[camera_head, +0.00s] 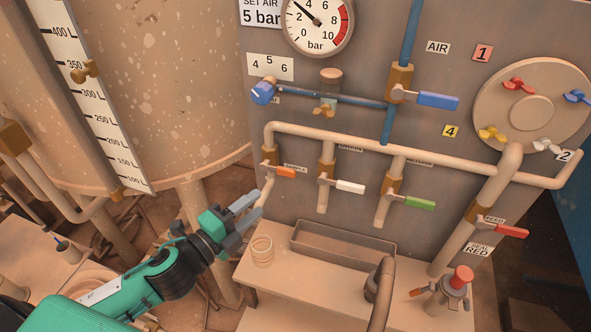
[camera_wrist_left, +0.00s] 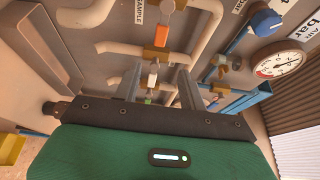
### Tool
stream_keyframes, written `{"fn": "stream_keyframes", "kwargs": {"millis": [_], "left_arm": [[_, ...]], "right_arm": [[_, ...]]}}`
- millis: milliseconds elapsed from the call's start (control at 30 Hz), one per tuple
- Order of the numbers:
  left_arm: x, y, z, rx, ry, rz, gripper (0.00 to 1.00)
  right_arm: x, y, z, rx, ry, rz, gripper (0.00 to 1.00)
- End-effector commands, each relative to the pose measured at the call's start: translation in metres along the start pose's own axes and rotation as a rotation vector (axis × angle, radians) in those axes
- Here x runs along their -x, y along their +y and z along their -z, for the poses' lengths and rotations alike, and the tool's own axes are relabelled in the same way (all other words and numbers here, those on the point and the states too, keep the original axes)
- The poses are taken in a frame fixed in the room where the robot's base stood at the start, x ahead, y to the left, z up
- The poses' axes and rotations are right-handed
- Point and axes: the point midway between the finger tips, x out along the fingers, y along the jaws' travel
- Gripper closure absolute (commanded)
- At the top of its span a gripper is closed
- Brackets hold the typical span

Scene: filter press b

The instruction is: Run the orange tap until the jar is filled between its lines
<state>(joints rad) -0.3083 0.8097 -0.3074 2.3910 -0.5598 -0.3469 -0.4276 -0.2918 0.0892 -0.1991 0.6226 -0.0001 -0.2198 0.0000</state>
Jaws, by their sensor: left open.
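The orange tap handle (camera_head: 286,172) sits on the leftmost small branch of the beige pipe, over a sample label, and points right. Its outlet pipe (camera_head: 266,190) hangs down behind my gripper's tips. The small clear jar (camera_head: 262,250) stands upright on the bench at its left end, roughly below that outlet. Rings show on the jar; I cannot make out liquid or a level. My left gripper (camera_head: 248,209) is open and empty, just left of the outlet and above the jar, apart from the handle. Its two fingers (camera_wrist_left: 156,88) also show in the left wrist view. My right gripper is out of view.
White (camera_head: 350,186) and green (camera_head: 420,203) tap handles are to the right, then a red feed handle (camera_head: 512,231). A shallow metal tray (camera_head: 343,246) lies behind the jar on the bench (camera_head: 300,283). A large tank (camera_head: 165,90) stands left.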

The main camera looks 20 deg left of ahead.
Motion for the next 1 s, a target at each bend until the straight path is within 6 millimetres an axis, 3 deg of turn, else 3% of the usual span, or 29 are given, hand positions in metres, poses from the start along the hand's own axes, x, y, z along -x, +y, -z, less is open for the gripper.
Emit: {"fn": "stream_keyframes", "kwargs": {"millis": [200, 433, 800, 1000], "left_arm": [[-0.022, -0.004, -0.001, 0.001, -0.001, 0.002, 0.58], [-0.052, -0.004, -0.001, 0.002, -0.001, 0.002, 0.58], [-0.107, -0.003, -0.001, 0.002, -0.001, 0.001, 0.58], [-0.127, -0.002, -0.001, 0.002, -0.001, 0.001, 0.58]], "right_arm": [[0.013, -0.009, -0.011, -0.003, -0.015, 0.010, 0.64], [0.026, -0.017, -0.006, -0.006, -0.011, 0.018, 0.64], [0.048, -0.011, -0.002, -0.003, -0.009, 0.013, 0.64], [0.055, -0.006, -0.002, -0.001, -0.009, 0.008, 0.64]]}}
